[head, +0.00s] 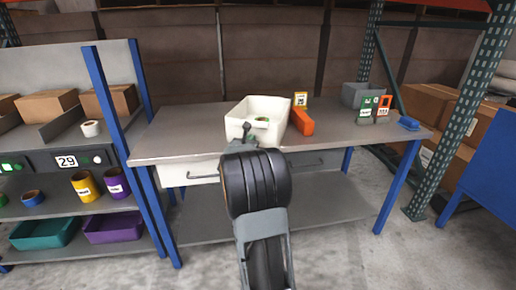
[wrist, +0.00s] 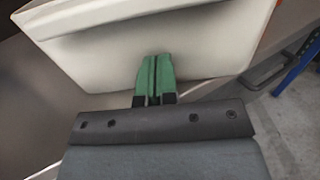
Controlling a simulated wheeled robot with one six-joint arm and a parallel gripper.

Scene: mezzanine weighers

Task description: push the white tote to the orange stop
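The white tote (head: 240,128) stands on the grey workbench with a small green-and-yellow roll (head: 261,120) inside. In the head view my arm hides most of the gripper and part of the tote's near side.
The workbench (head: 175,142) has free room left of the tote. A grey bin (head: 358,95), labelled small items and a blue object (head: 408,123) sit at its right. A blue-posted shelf (head: 105,90) with boxes and bins stands left. A green rack post (head: 478,90) stands right.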

